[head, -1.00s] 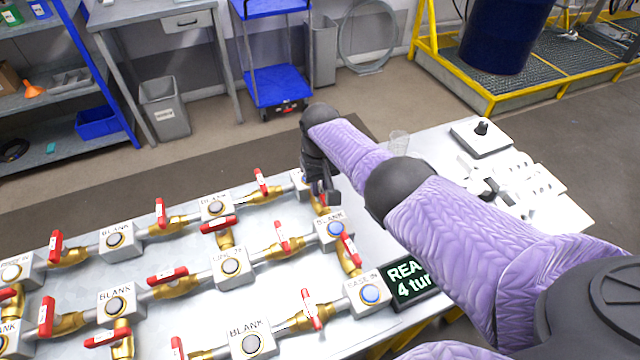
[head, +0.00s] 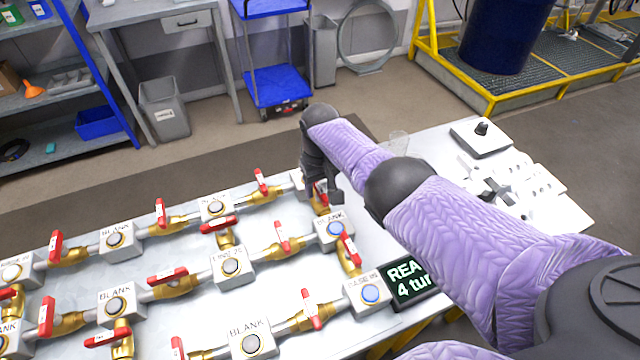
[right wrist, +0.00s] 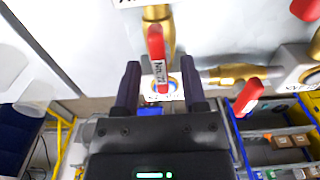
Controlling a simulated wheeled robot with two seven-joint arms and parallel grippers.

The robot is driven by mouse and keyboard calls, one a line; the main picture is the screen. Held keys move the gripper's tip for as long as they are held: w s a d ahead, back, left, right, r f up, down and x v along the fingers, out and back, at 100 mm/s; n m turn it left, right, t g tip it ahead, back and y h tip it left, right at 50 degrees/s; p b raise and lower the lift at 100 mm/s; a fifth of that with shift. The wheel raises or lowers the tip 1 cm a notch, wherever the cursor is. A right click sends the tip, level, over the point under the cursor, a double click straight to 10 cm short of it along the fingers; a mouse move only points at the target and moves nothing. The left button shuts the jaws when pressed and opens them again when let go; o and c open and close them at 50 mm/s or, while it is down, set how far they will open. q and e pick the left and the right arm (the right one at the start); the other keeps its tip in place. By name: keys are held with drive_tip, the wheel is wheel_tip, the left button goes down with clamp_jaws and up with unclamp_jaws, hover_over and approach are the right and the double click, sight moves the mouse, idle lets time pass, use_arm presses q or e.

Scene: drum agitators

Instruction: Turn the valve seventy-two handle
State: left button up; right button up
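The red valve handle (right wrist: 157,62) carries a white label that seems to read 72. It sits on a brass valve (right wrist: 156,25) at the far right corner of the pipe board. My right gripper (right wrist: 160,75) is open, with one dark finger on each side of the handle. Gaps show between the handle and both fingers. In the head view, my right gripper (head: 326,194) is over this corner and partly covers the handle (head: 319,207). My left gripper is not in view.
Several other red-handled valves (head: 282,237) and grey blocks with round caps (head: 232,266) fill the board around it. A black display (head: 411,281) with green-white text, partly cut off, stands at the board's right. White parts (head: 535,185) lie on the table right of my arm.

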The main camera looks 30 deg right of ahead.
sight(320, 188)
drive_tip(key=shift+r, duration=0.25)
wheel_tip(320, 188, up, 9)
drive_tip(key=p, duration=0.5)
drive_tip(key=shift+r, duration=0.2)
